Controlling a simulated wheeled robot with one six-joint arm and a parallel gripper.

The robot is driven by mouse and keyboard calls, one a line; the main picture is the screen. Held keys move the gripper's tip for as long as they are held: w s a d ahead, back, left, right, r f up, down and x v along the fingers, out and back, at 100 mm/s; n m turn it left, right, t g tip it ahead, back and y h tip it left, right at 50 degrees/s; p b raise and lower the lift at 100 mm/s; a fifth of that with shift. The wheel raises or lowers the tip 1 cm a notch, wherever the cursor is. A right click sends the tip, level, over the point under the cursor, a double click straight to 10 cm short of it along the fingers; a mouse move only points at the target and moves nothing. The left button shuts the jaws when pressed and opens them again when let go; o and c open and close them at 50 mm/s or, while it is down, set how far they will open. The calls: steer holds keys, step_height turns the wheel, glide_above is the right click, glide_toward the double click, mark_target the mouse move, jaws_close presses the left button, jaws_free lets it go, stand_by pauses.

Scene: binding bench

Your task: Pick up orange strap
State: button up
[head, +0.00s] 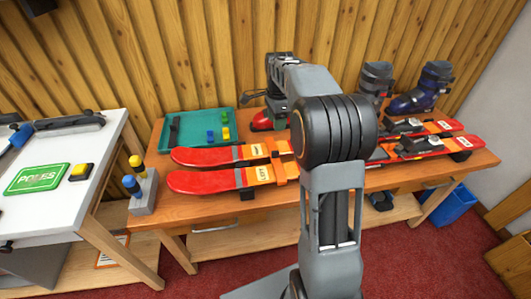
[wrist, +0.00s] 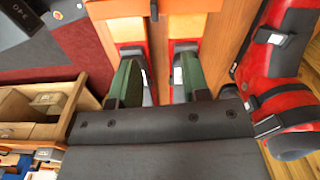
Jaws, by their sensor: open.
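An orange strap (head: 279,165) lies across the pair of red skis on the wooden bench, left of my arm. In the wrist view, a wide orange band (wrist: 190,7) at the top edge, crossing both skis, looks like this strap. A small dark piece stands at its middle. My gripper (wrist: 160,75) is open, with two green-padded fingers apart over the skis and nothing visible between them. The orange band is ahead of the fingertips in that view, and I cannot tell the height gap.
A red boot (wrist: 285,80) is close to the right of my gripper. A teal tray (head: 160,143) with small coloured blocks lies behind the skis (head: 205,181). A white table (head: 92,139) stands left.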

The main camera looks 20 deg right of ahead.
mark_target(275, 151)
steer(key=shift+m, duration=0.7)
steer(key=f+b, duration=0.1)
steer(key=f, duration=0.8)
steer(key=f+b, duration=0.1)
steer(key=f, duration=0.3)
steer(key=shift+s+a+f+b, duration=0.2)
steer(key=shift+s+f+b, duration=0.1)
steer(key=shift+f, duration=0.1)
jaws_close()
